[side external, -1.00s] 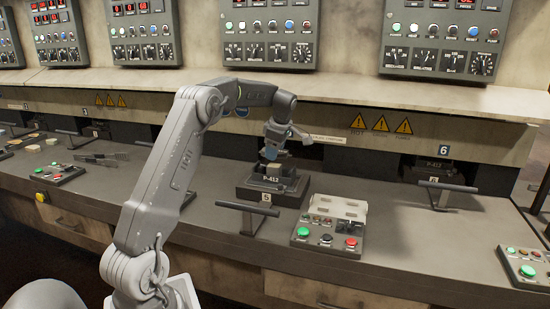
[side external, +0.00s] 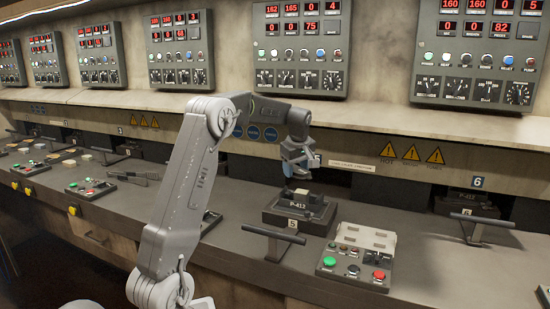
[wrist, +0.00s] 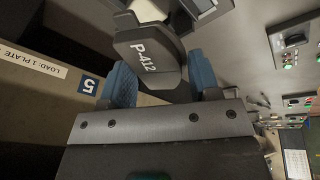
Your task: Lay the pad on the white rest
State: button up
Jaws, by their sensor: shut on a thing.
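In the wrist view a dark, rounded pad marked P-412 (wrist: 140,62) lies between the blue fingertips of my gripper (wrist: 162,86), which is shut on it. In the side view my gripper (side external: 299,172) points down above the black station block (side external: 286,217), which also bears a P-412 mark. The pad's outline is hard to make out there. A small pale piece (side external: 301,191) shows on top of the block, just below the fingers. The white rest (side external: 366,236) looks like a pale, low frame to the right of the block, behind a button box.
The button box (side external: 356,267) with green and red buttons stands in front of the rest. A dark bar handle (side external: 273,233) stands in front of the block. The shelf edge with warning signs (side external: 411,153) is behind my gripper.

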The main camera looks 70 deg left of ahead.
jog(key=w+d+f+m+t+h, duration=0.1)
jog(key=w+d+f+m, duration=0.3)
jog(key=w+d+m, duration=0.25)
jog(key=w+d+f+m+t+h, duration=0.1)
jog(key=w+d+f+m, duration=0.45)
jog(key=d, duration=0.25)
jog(key=shift+s+d+x, duration=0.1)
jog(key=shift+s+x, duration=0.1)
jog(key=shift+x, duration=1.05)
jog(key=shift+s+d+x, duration=0.1)
jog(key=shift+s+x, duration=0.1)
jog(key=shift+x, duration=1.05)
jog(key=shift+f, duration=0.5)
jog(key=o, duration=1.2)
jog(key=shift+c, duration=0.2)
jog(key=shift+f, duration=0.15)
